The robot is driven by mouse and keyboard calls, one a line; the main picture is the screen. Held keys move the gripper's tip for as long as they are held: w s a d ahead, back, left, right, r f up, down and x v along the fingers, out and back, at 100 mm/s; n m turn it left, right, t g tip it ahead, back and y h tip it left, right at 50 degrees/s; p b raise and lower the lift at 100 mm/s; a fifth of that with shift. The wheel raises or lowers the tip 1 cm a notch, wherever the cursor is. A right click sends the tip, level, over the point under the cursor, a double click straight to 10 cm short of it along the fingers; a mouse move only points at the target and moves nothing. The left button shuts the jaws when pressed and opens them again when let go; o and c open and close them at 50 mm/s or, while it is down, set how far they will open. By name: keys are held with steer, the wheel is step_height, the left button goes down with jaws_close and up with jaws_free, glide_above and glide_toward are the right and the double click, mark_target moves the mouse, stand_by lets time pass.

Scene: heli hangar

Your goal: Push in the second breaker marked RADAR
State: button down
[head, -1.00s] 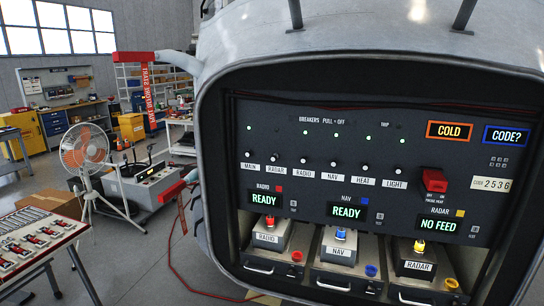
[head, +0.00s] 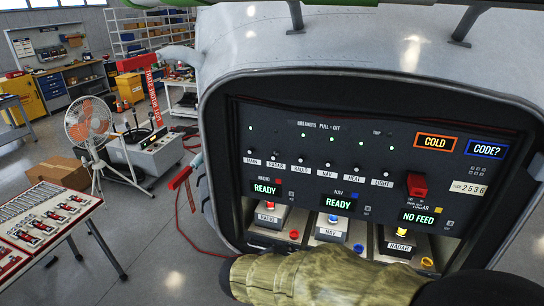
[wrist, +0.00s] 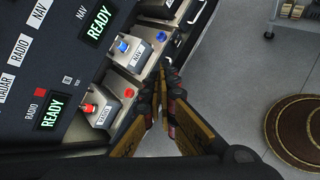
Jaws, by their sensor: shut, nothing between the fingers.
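The black breaker panel (head: 310,170) shows a row of small knobs labelled MAIN, RADAR, RADIO, NAV, HEAT and LIGHT. The RADAR breaker (head: 275,155) is second from the left. No lit green light shows above it, while the other breakers have one. In the wrist view the RADAR label (wrist: 6,88) is at the left edge, and its knob is out of view. My gripper (wrist: 166,80) is shut and empty, beside the lower bays, apart from the breaker row. The head view does not show its fingers; my camouflage-sleeved arm crosses the bottom.
Below the panel are the RADIO unit (head: 268,216), NAV unit (head: 331,227) and RADAR unit (head: 401,240). A red guarded switch (head: 417,185) stands out at the right. A tool table (head: 45,225) and fan (head: 90,125) are at the left.

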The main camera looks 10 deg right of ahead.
mark_target(275, 159)
steer(key=w+a+r+n+t+y+p, duration=0.1)
steer(key=w+a+r+n+t, duration=0.9)
steer(key=w+r+n, duration=0.3)
steer(key=shift+w+a+r, duration=0.35)
steer(key=shift+w+a, duration=0.55)
steer(key=shift+w, duration=0.05)
steer(key=p+x, duration=0.3)
steer(key=x, duration=1.1)
steer(key=shift+w, duration=0.15)
